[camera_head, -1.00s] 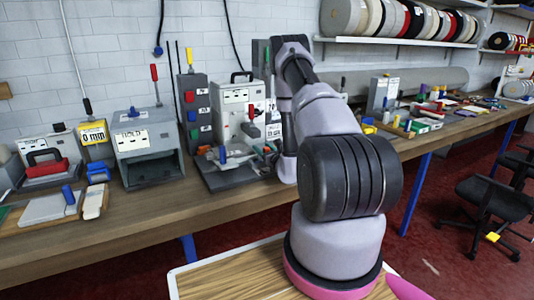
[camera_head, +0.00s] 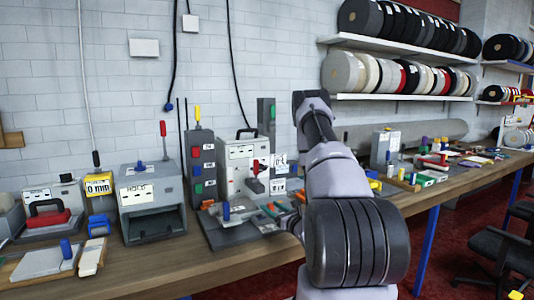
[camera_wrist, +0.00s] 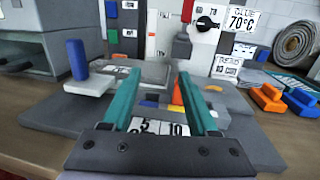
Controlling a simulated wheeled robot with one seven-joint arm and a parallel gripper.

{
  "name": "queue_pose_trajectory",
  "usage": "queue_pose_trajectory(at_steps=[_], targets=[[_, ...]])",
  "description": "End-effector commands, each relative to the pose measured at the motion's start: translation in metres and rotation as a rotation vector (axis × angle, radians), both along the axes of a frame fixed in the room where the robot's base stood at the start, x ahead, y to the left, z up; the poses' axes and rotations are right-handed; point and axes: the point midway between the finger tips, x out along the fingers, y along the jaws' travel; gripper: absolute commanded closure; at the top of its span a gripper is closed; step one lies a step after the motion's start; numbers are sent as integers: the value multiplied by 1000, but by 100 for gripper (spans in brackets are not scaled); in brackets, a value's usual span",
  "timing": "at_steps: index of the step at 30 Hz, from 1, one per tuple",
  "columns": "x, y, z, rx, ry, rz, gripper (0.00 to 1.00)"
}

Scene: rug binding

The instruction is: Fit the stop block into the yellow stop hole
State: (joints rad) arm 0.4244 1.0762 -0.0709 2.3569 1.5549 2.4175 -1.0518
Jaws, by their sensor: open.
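My gripper (camera_wrist: 160,75) is open in the wrist view, its two teal fingers spread over a grey fixture plate (camera_wrist: 60,115). Between the fingers lie small blue and red pieces, an orange-yellow piece (camera_wrist: 177,94) and a white scale (camera_wrist: 160,127) marked 5 and 10. No piece is clearly held. I cannot tell which piece is the stop block, and I cannot make out the yellow stop hole for sure. A blue upright peg (camera_wrist: 77,60) stands left of the fingers; it also shows in the head view (camera_head: 226,210).
A white machine (camera_head: 240,165) with a red lever stands behind the plate. A grey HOLD box (camera_head: 150,205) is left of it. Orange pieces (camera_wrist: 267,97) and a blue piece (camera_wrist: 300,105) lie to the right. Bare bench (camera_head: 150,280) runs along the front.

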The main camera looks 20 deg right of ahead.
Motion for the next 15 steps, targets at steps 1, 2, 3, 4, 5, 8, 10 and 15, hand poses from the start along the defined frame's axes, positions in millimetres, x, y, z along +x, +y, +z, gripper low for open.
queue_pose_trajectory(at_steps=[1, 2, 3, 4, 5, 8, 10, 15], targets=[[8, 19, 29, -10, -38, 83, 41], [10, 33, 46, -16, -57, 145, 41], [12, 54, 69, -29, -83, 235, 41], [11, 71, 87, -41, -101, 307, 41], [8, 87, 104, -56, -118, 379, 41], [-11, 139, 155, -129, -164, 613, 41], [-32, 171, 184, -198, -186, 767, 41], [-98, 228, 232, -434, -214, 1106, 41]])
